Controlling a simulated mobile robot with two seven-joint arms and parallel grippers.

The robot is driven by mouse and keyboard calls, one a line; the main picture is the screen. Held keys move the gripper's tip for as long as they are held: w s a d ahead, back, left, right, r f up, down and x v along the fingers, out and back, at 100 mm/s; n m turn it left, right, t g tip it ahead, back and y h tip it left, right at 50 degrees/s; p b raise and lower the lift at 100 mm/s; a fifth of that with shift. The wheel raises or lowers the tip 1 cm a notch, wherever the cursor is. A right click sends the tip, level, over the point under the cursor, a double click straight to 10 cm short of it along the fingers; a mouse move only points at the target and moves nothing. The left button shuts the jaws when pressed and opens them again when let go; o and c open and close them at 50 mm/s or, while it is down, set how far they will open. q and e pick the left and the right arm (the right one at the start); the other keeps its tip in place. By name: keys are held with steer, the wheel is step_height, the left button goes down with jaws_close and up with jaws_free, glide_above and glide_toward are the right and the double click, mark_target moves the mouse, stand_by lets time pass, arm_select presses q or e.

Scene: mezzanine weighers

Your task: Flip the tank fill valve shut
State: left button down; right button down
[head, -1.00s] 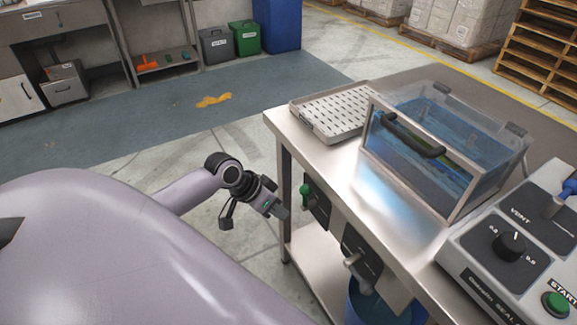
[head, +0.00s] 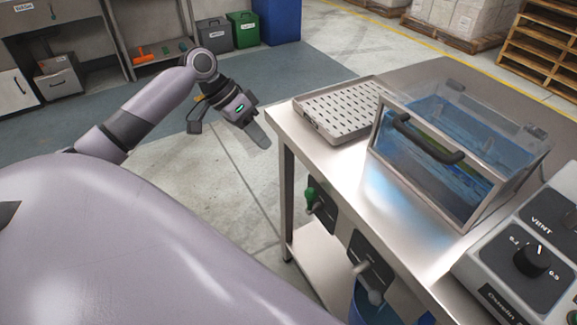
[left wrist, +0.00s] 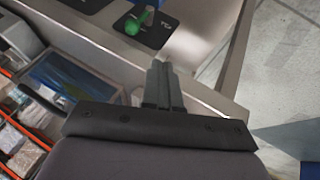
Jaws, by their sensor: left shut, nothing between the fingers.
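A valve with a green handle (head: 310,195) sits on a dark plate on the table's left side, below the top. It also shows at the top of the left wrist view (left wrist: 133,25). A second valve with a grey handle (head: 370,285) is on another dark plate nearer me. The plate labels are too small to read, so I cannot tell which is the fill valve. My left gripper (head: 262,138) is shut and empty, above the floor left of the table's far corner, apart from both valves. Its shut fingers also show in the left wrist view (left wrist: 160,82). My right gripper is out of view.
On the steel table (head: 345,175) stand a perforated tray (head: 345,112), a clear tank (head: 440,165) with blue liquid and a black handle, and a control box (head: 515,265) with a dial. A blue bin (head: 370,305) is under the table.

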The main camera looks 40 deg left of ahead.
arm_select(q)
steer(key=w+d+f, duration=0.1)
steer(key=d+f, duration=0.7)
steer(key=f, duration=0.1)
steer(key=shift+w+d+p, duration=0.35)
steer(key=shift+w+p, duration=0.05)
steer(key=shift+p, duration=0.05)
